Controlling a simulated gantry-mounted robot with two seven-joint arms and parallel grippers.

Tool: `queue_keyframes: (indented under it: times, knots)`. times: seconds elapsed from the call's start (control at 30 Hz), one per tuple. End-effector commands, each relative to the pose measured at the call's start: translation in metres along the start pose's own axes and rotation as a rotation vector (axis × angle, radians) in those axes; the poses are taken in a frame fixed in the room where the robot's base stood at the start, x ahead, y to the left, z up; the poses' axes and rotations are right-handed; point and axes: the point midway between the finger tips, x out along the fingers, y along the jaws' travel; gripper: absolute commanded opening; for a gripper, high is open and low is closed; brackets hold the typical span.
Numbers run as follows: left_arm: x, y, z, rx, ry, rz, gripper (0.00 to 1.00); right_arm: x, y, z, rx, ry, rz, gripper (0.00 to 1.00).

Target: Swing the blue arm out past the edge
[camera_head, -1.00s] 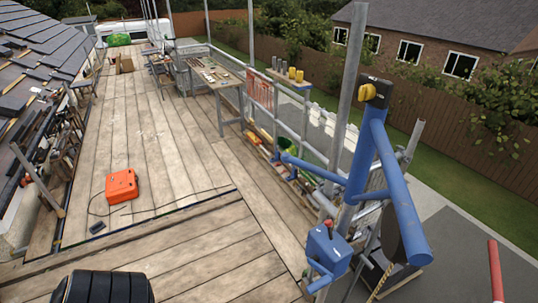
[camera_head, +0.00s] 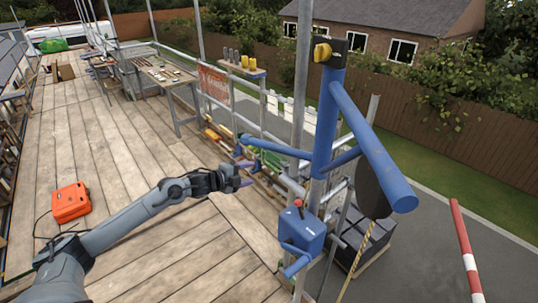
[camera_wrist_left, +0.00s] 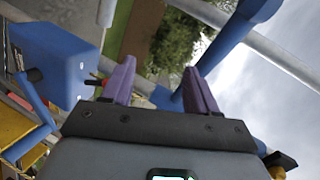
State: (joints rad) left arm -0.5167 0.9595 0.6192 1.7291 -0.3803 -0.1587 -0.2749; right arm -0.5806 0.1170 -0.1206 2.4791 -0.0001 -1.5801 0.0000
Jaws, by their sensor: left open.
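The blue arm (camera_head: 372,145) of the hoist extends from the top of a blue post (camera_head: 328,115) toward the lower right of the head view. Its near end appears against the grey paving outside the rail. A thinner blue bar (camera_head: 275,148) sticks out left from the post over the boards. My left gripper (camera_head: 245,175) is open and empty, just below that bar's left end, with a small gap as seen. In the left wrist view, its purple fingers (camera_wrist_left: 160,75) are spread, with a blue tube (camera_wrist_left: 228,42) beyond them. My right gripper is out of view.
A blue winch box (camera_head: 302,238) with a red knob is on the post below. A dark pulley wheel (camera_head: 371,190) and a rope hang under the arm. A red-and-white pole (camera_head: 466,250) stands right. An orange case (camera_head: 70,202) lies on the boards at left.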

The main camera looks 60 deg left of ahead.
Motion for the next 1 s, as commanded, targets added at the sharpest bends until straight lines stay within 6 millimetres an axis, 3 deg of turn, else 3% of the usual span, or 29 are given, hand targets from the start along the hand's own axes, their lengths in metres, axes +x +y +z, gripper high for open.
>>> queue_keyframes:
  times: [0.1,0.3,1.0]
  knots:
    - [0.006,-0.045,0.010,0.079,0.008,-0.054,0.59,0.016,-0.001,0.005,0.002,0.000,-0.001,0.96]
    - [0.008,-0.081,0.011,0.126,0.010,-0.091,0.59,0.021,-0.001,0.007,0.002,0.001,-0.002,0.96]
    - [0.066,-0.090,0.011,0.125,0.007,-0.098,0.59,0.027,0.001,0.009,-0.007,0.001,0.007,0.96]
